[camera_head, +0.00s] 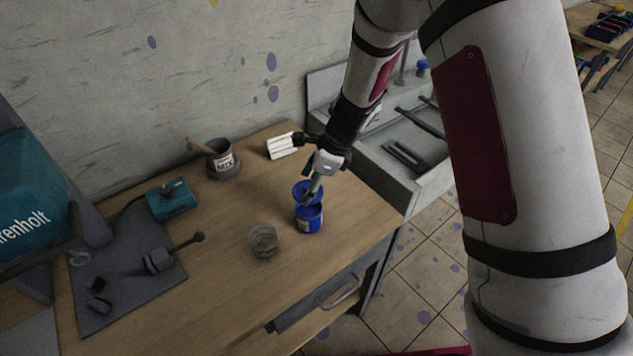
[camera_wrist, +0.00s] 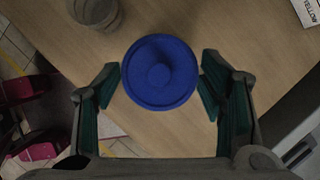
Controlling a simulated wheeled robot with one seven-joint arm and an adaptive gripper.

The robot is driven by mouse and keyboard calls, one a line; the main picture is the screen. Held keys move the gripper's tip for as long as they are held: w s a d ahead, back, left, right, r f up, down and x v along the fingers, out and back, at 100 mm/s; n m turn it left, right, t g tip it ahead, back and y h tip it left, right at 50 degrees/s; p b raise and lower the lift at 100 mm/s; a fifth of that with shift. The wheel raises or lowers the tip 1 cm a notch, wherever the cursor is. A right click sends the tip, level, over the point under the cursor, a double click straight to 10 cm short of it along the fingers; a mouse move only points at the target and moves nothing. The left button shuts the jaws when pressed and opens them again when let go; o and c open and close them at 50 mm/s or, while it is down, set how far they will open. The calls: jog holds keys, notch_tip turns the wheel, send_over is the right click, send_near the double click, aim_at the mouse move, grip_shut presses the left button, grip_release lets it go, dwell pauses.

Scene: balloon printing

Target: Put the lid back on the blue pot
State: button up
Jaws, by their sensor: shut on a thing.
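The blue pot (camera_head: 309,223) stands upright on the wooden table near its front right edge, with a pale label and a dark opening showing. The blue lid (camera_head: 301,188) is just above the pot, with a small gap between them. My gripper (camera_head: 311,187) reaches down from above and is shut on the lid. In the wrist view the round lid (camera_wrist: 158,88) with its central knob lies between the two fingers (camera_wrist: 160,88). It hides the pot there.
A clear cup (camera_head: 263,241) stands left of the pot; it also shows in the wrist view (camera_wrist: 97,12). A dark labelled pot (camera_head: 221,162) with a stick, a white card (camera_head: 283,146) and a teal box (camera_head: 171,199) stand farther off. A sink (camera_head: 433,150) is right.

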jog(key=shift+f+b, duration=0.65)
jog(key=shift+f, duration=1.9)
jog(key=shift+f, duration=0.15)
dwell(0.8)
jog(key=o, duration=1.1)
jog(key=shift+r+p, duration=1.05)
jog(key=shift+r, duration=2.5)
